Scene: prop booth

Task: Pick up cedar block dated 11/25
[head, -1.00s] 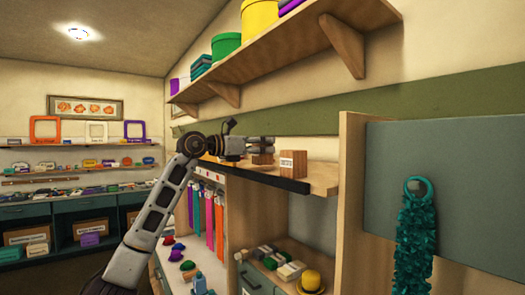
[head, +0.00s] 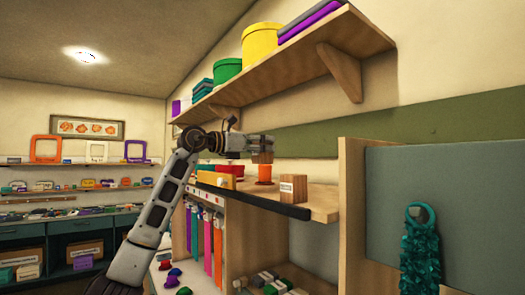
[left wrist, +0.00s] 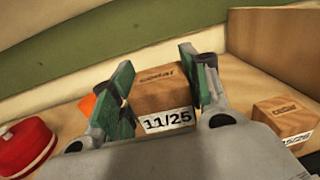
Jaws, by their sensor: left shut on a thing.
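The cedar block labelled 11/25 (left wrist: 165,97) is a brown wooden cube with "cedar" on top and a white date label on its front in the left wrist view. My left gripper (left wrist: 160,85) is shut on it, with a green-padded finger on each side. In the head view my left gripper (head: 262,146) holds the block (head: 262,157) above the wooden shelf. A second cedar block (head: 294,189) sits on the shelf to the right; it also shows in the left wrist view (left wrist: 285,115), its date partly hidden. My right gripper is not in view.
An orange object (head: 265,173) and a yellow-orange box (head: 217,181) stand on the shelf (head: 318,203). A red round object (left wrist: 25,147) shows in the left wrist view. A higher shelf (head: 300,63) with tubs runs above, and a grey-green panel (head: 450,190) stands at the right.

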